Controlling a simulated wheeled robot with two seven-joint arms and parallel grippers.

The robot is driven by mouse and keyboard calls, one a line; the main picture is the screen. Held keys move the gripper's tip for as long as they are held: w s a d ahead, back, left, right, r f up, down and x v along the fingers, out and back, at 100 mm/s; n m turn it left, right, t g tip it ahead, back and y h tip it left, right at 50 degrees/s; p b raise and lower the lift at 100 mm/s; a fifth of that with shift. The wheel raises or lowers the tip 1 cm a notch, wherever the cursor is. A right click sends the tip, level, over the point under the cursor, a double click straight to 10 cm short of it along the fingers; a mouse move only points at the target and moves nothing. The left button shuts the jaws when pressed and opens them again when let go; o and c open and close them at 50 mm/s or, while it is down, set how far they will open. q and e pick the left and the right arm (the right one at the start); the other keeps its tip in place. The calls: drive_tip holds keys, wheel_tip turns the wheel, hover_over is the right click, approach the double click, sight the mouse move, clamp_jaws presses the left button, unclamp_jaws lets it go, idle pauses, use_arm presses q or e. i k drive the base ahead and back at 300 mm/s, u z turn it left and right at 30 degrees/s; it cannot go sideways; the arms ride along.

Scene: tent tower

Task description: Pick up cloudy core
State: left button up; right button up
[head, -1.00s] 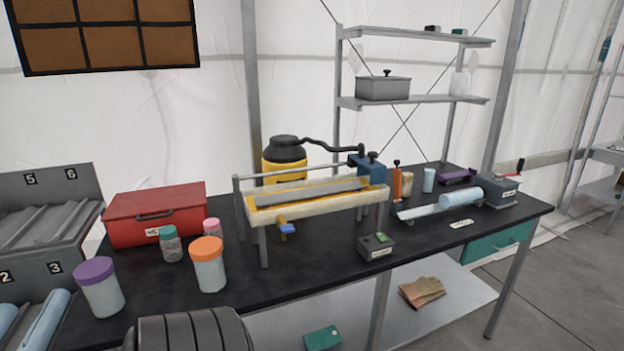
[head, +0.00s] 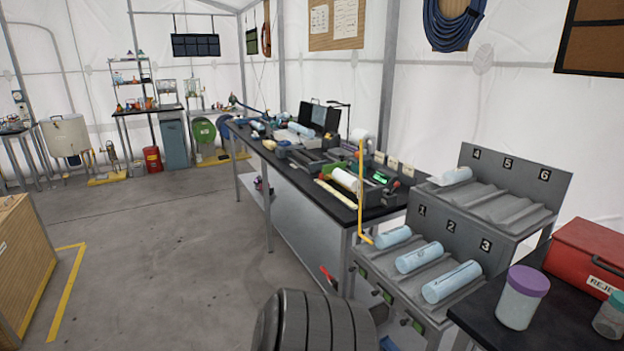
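Pale blue cylindrical cores lie in a grey numbered rack (head: 505,160). One core (head: 393,237) is in slot 1, another core (head: 418,257) in slot 2, and a third core (head: 452,283) in slot 3 on the lower tier. A further core (head: 456,175) lies in slot 4 on the upper tier, while slots 5 and 6 look empty. I cannot tell which core is the cloudy one. Neither of my grippers is in view.
A long dark bench (head: 300,172) with instruments and another pale cylinder (head: 345,180) stands behind the rack. A purple-lidded jar (head: 520,302) and red box (head: 590,255) are at right. A yellow pole (head: 361,190) stands by the rack. Open floor (head: 170,250) lies left.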

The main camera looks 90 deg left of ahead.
sight(350, 181)
drive_tip(key=u, duration=2.55)
